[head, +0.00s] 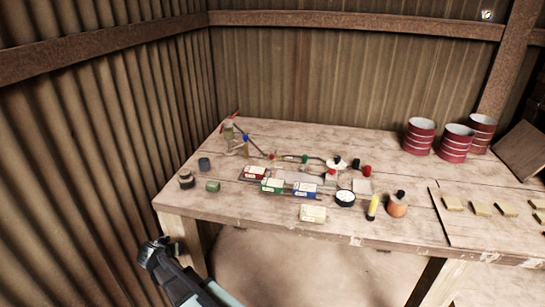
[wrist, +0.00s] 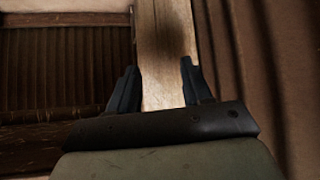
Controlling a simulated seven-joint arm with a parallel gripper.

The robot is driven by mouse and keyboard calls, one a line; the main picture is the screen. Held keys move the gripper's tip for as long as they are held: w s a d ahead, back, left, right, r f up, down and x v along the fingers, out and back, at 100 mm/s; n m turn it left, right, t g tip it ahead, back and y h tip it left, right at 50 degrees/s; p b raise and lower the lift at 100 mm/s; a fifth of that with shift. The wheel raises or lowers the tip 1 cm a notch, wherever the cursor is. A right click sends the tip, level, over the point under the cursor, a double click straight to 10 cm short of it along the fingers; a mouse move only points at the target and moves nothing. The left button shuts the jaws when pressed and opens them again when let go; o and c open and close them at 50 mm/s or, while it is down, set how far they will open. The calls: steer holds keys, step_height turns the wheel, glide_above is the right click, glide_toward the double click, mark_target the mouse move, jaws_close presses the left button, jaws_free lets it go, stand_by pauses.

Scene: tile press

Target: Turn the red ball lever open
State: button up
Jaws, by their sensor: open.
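Small valves and fittings stand on the wooden bench in the head view. A round red knob (head: 367,171) sits at the right end of the pipework. A red handle (head: 236,115) tops a fitting at the bench's back left corner. They are too small to tell which is the red ball lever or how it is turned. My gripper (head: 156,247) is at the lower left, off the bench's front left corner and well away from both. In the wrist view, its two dark fingers (wrist: 158,66) are apart with nothing held between them.
The bench top (head: 330,243) carries boxes, a round gauge (head: 345,198), an orange bottle (head: 397,205) and red-banded cans (head: 419,137). Corrugated wall (head: 100,130) stands close on the left. A wooden post (wrist: 165,45) shows beyond my fingers in the wrist view.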

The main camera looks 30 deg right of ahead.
steer(key=w+a+r+m+t, duration=0.1)
steer(key=w+a+r+t, duration=0.2)
steer(key=r, duration=0.4)
steer(key=w+a+r+t, duration=0.1)
steer(key=w+a+r, duration=0.35)
steer(key=r, duration=0.35)
steer(key=w+d+r+h, duration=0.1)
steer(key=w+d+r, duration=0.1)
steer(key=w+r, duration=0.3)
steer(key=w+d+r+h, duration=0.1)
steer(key=w+d+r, duration=0.15)
steer(key=r, duration=0.55)
steer(key=m+g+y, duration=0.5)
steer(key=g+y, duration=0.3)
steer(key=g, duration=0.2)
glide_toward(273, 154)
steer(key=x, duration=0.9)
steer(key=shift+a, duration=0.2)
steer(key=shift+c, duration=0.2)
jaws_close()
